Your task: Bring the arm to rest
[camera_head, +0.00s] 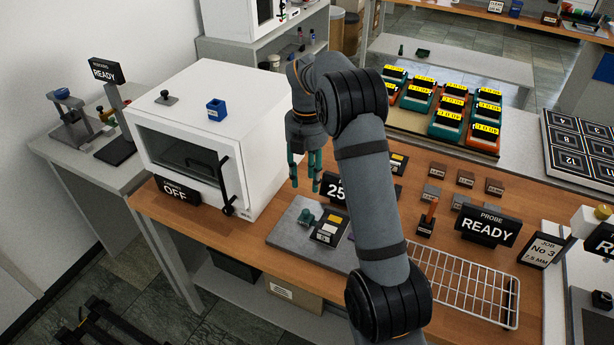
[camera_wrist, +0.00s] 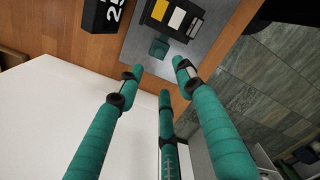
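My gripper (camera_head: 305,184) hangs from the bent grey arm, fingers pointing down, just right of the white oven-like box (camera_head: 241,145). In the wrist view its teal fingers (camera_wrist: 158,72) are spread apart with nothing between them. Beyond the fingertips there lies a grey plate (camera_head: 287,232) with a small green piece (camera_head: 306,217) and a black block with yellow and white labels (camera_head: 329,228). The green piece also shows in the wrist view (camera_wrist: 159,48). The gripper is above the bench and appears to touch nothing.
The white box's door has a black handle (camera_head: 228,185), and an "OFF" sign (camera_head: 176,191) stands before it. Right are a wire rack (camera_head: 463,283), a "PROBE READY" sign (camera_head: 487,226) and a tray of colored blocks (camera_head: 470,143).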

